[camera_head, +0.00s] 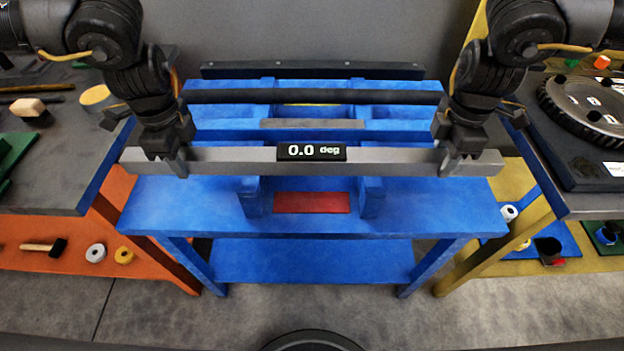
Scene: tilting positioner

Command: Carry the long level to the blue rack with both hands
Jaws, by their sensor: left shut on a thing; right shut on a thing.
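The long level (225,155) is a grey bar with a black display reading 0.0 deg at its middle. It lies straight across the picture and looks horizontal. My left gripper (168,162) is shut on it near its left end. My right gripper (460,160) is shut on it near its right end. The blue rack (410,205) is in the middle, behind and below the level. It has blue uprights and dark and blue crossbars. I cannot tell whether the level touches the rack's supports.
A red plate (312,203) lies on the blue top below the level. An orange bench (85,236) with a dark top stands at the left. A yellow bench at the right carries a dark gear wheel (585,104). A hammer (45,247) and tape rolls sit on lower shelves.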

